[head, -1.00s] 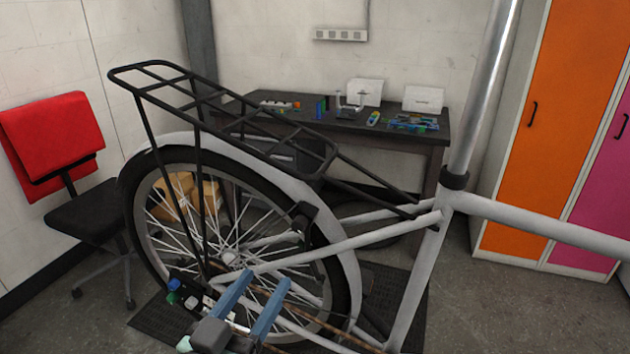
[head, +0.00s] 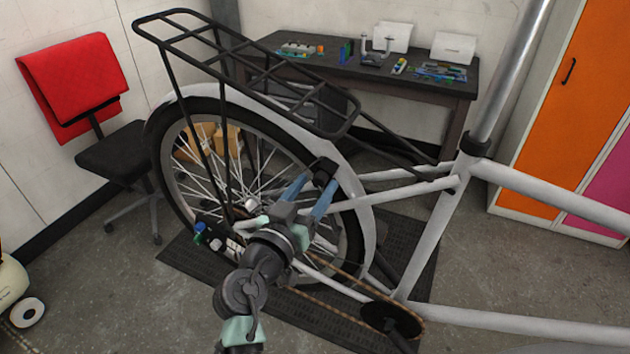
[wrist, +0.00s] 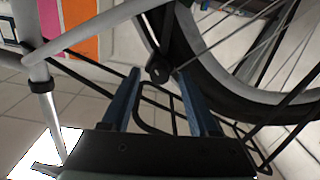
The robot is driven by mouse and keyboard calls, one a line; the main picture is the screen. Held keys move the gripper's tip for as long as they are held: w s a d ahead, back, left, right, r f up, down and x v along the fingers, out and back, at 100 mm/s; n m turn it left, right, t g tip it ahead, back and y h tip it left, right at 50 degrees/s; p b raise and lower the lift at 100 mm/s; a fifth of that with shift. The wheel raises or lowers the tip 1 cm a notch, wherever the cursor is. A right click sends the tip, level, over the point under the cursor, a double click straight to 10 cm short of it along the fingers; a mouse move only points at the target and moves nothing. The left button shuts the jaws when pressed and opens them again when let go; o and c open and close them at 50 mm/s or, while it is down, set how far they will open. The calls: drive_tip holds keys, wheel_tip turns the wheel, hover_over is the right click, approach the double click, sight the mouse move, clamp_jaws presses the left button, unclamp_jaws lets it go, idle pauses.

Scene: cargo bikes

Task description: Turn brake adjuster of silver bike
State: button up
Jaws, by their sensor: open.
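The silver bike (head: 432,235) stands with its rear wheel and black rack toward the left in the head view. A black brake part (head: 325,171) sits at the wheel rim below the rack; I take it as the adjuster's place. In the wrist view a small round black knob (wrist: 158,71) shows there. My gripper (head: 317,182) has blue fingers, open and empty, pointing up at the black part. In the wrist view my gripper (wrist: 158,76) has the knob seen between its fingertips. I cannot tell whether they touch it.
The black rack (head: 250,70) overhangs the wheel. Spokes (head: 190,170) and the frame tubes lie close around my gripper.

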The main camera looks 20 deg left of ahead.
drive_tip(key=shift+w, duration=0.4)
clamp_jaws()
drive_tip(key=shift+n, duration=0.4)
drive_tip(key=n, duration=0.3)
drive_tip(key=shift+n+b, duration=0.3)
drive_tip(key=shift+b, duration=0.1)
drive_tip(key=n, duration=0.4)
drive_tip(key=shift+n, duration=0.3)
drive_tip(key=n+p, duration=0.1)
drive_tip(key=n, duration=0.3)
drive_tip(key=shift+n+p, duration=1.05)
drive_tip(key=shift+n, duration=1.35)
drive_tip(key=shift+f, duration=0.1)
